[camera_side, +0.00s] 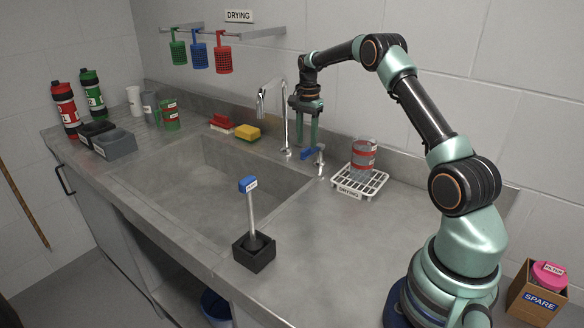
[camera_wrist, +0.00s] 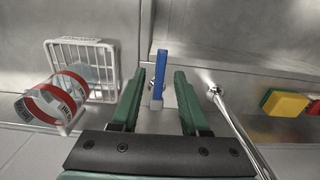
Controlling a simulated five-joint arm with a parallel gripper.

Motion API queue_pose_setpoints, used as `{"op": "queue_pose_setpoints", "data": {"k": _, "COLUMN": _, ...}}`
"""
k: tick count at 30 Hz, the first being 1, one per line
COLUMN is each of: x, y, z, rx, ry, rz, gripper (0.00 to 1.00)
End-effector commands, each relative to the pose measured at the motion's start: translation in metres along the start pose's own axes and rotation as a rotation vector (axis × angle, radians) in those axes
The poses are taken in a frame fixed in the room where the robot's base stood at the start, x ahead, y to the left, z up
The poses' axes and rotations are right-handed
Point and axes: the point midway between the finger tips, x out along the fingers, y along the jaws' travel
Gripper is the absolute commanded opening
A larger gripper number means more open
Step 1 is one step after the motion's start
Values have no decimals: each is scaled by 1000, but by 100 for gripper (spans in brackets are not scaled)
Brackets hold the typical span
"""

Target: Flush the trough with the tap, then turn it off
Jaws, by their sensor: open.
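The tap has a tall chrome spout (camera_side: 272,105) that arches over the back edge of the steel trough (camera_side: 200,170). Its blue lever (camera_side: 311,153) sits on a short chrome post to the right of the spout. My gripper (camera_side: 306,140) is above the lever, fingers pointing down. In the wrist view the blue lever (camera_wrist: 160,72) lies between my two open green fingers (camera_wrist: 157,95), and I see a gap on both sides of it. No water stream shows from the spout. The trough floor looks grey, with faint paler marks.
A white rack (camera_side: 360,182) holding a red-banded clear cup (camera_side: 363,154) stands right of the lever. A yellow sponge (camera_side: 247,132) and red brush (camera_side: 222,123) lie left of the spout.

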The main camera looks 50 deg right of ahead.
Motion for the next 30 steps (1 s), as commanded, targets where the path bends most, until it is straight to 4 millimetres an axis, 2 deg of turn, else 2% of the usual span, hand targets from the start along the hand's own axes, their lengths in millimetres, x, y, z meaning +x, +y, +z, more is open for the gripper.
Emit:
{"op": "queue_pose_setpoints", "data": {"k": 1, "x": 8, "y": 0, "z": 0, "rx": 0, "ry": -1, "rz": 2, "gripper": 45}}
{"op": "queue_pose_setpoints", "data": {"k": 6, "x": 25, "y": 0, "z": 0, "rx": 0, "ry": -1, "rz": 2, "gripper": 45}}
{"op": "queue_pose_setpoints", "data": {"k": 17, "x": 31, "y": 0, "z": 0, "rx": 0, "ry": 1, "rz": -1, "gripper": 45}}
{"op": "queue_pose_setpoints", "data": {"k": 18, "x": 31, "y": 0, "z": 0, "rx": 0, "ry": 0, "rz": -1, "gripper": 41}}
{"op": "queue_pose_setpoints", "data": {"k": 20, "x": 30, "y": 0, "z": 0, "rx": 0, "ry": 0, "rz": -1, "gripper": 18}}
{"op": "queue_pose_setpoints", "data": {"k": 21, "x": 30, "y": 0, "z": 0, "rx": 0, "ry": 0, "rz": -1, "gripper": 3}}
{"op": "queue_pose_setpoints", "data": {"k": 22, "x": 30, "y": 0, "z": 0, "rx": 0, "ry": 0, "rz": 0, "gripper": 0}}
{"op": "queue_pose_setpoints", "data": {"k": 30, "x": 30, "y": 1, "z": 0, "rx": 0, "ry": -2, "rz": 3, "gripper": 0}}
